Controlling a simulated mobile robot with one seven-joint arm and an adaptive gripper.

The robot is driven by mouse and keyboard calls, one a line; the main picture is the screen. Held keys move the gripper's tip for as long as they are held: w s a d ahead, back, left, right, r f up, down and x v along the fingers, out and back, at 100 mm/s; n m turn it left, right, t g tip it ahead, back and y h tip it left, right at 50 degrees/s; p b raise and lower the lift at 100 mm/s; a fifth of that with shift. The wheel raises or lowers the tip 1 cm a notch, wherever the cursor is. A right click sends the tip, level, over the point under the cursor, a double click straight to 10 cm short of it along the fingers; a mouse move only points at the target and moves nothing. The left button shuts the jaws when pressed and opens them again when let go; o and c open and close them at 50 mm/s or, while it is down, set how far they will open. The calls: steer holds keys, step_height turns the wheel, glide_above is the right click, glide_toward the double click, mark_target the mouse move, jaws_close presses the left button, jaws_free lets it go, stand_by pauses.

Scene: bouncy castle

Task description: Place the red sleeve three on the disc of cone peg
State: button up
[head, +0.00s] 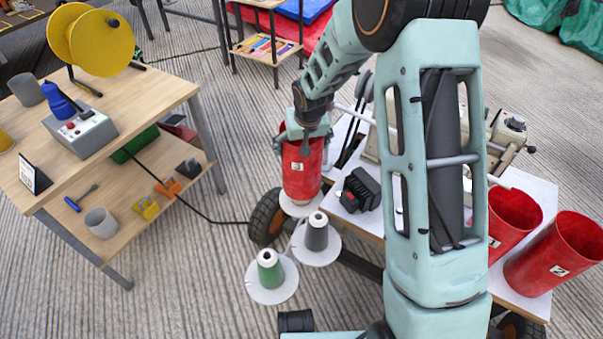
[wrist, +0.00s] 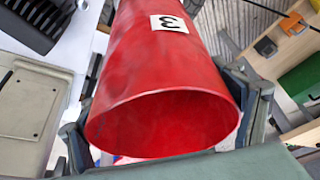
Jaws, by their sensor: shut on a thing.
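The red sleeve three (head: 302,172) is upright in my gripper, and its label "3" shows in the wrist view (wrist: 166,75). My gripper (head: 303,135) is shut on it near its upper rim, with a finger at each side. Directly below the sleeve is a white disc (head: 299,209). Any cone on that disc is hidden. I cannot tell whether the sleeve's lower end touches the disc or hangs just above it. A grey cone peg (head: 317,234) and a green cone peg (head: 269,266) stand bare on white discs nearer to me.
Two more red sleeves (head: 513,215) (head: 562,250) stand on the white table (head: 530,186) at right. A black ribbed block (head: 361,190) lies close right of the held sleeve. A wooden workbench (head: 150,95) stands at left. A black wheel (head: 266,217) sits beside the discs.

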step_height(320, 180, down, 6)
steer(key=b, duration=0.1)
steer(key=shift+f+b, duration=0.15)
steer(key=shift+b, duration=0.25)
steer(key=shift+f, duration=0.1)
steer(key=shift+f, duration=0.15)
steer(key=o, duration=1.5)
steer(key=p+v, duration=0.3)
steer(key=v, duration=0.9)
steer(key=shift+r+p, duration=0.2)
steer(key=shift+p, duration=0.15)
